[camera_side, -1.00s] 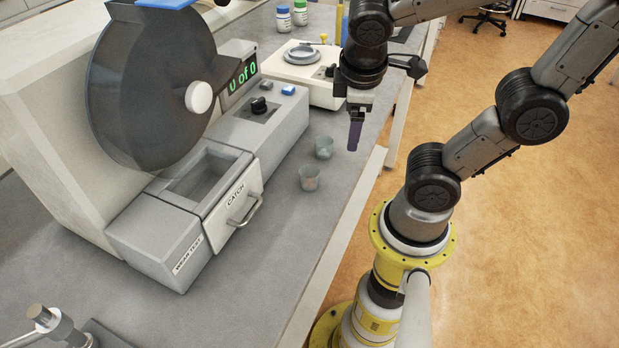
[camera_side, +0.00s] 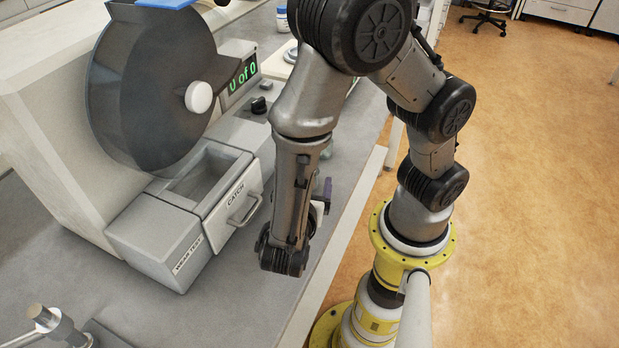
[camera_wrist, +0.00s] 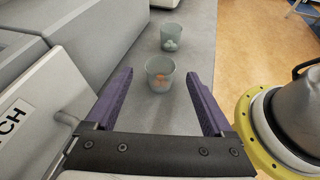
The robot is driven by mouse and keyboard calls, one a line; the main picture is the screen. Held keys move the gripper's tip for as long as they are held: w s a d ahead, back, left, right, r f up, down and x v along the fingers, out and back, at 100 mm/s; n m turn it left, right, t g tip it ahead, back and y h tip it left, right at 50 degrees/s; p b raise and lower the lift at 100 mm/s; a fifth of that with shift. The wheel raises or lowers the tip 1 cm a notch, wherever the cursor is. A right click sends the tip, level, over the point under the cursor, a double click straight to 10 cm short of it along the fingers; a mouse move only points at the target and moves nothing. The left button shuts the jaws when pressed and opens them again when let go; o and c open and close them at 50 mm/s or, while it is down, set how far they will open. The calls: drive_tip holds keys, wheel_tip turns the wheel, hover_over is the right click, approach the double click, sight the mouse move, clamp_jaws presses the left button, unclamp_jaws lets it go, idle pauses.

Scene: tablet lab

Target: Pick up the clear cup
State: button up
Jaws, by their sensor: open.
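Two clear cups stand upright on the grey bench in the wrist view. The nearer clear cup (camera_wrist: 158,66) holds orange-brown pieces; the farther clear cup (camera_wrist: 171,36) holds pale pieces. My gripper (camera_wrist: 159,74) is open, with its purple fingers to the left and right of the nearer cup in the picture. Nothing is between the fingers near the palm. I cannot tell whether the fingertips reach down to the cup's height. In the side view my arm hides the nearer cup and most of the area around the gripper; a purple finger shows at its edge.
A grey machine with a drawer marked CATCH (camera_side: 236,195) and a "0 of 0" display (camera_side: 243,74) stands left of the cups. The bench edge (camera_side: 352,215) lies close on the right. The bench (camera_side: 240,285) in front of the drawer is clear.

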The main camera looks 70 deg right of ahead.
drive_tip(key=shift+x, duration=3.6)
drive_tip(key=c, duration=1.1)
